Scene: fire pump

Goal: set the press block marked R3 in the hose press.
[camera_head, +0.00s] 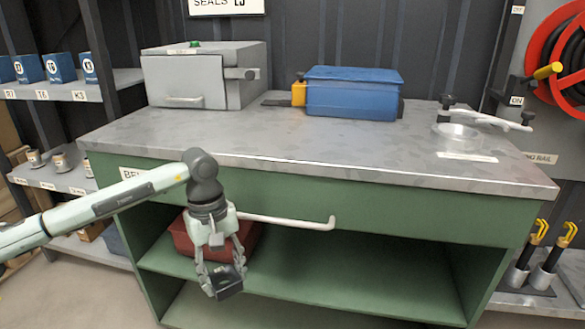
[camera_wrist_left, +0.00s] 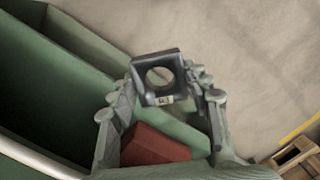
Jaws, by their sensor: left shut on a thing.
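My left gripper (camera_head: 222,275) hangs in front of the green bench and is shut on a dark square block (camera_head: 229,284) with a round hole. In the left wrist view the block (camera_wrist_left: 160,78) sits between the fingertips of the left gripper (camera_wrist_left: 163,88). It carries a small pale label that is too small to read surely. None of the bench machines carries a readable hose press name. My right gripper is not in view.
The grey benchtop (camera_head: 280,140) holds a grey box with a handle (camera_head: 190,80), a blue case (camera_head: 352,93) and a lever fixture (camera_head: 485,117) beside a round dish (camera_head: 456,133). A white drawer handle (camera_head: 290,222) juts out beside my left gripper. A red bin (camera_head: 185,240) lies below.

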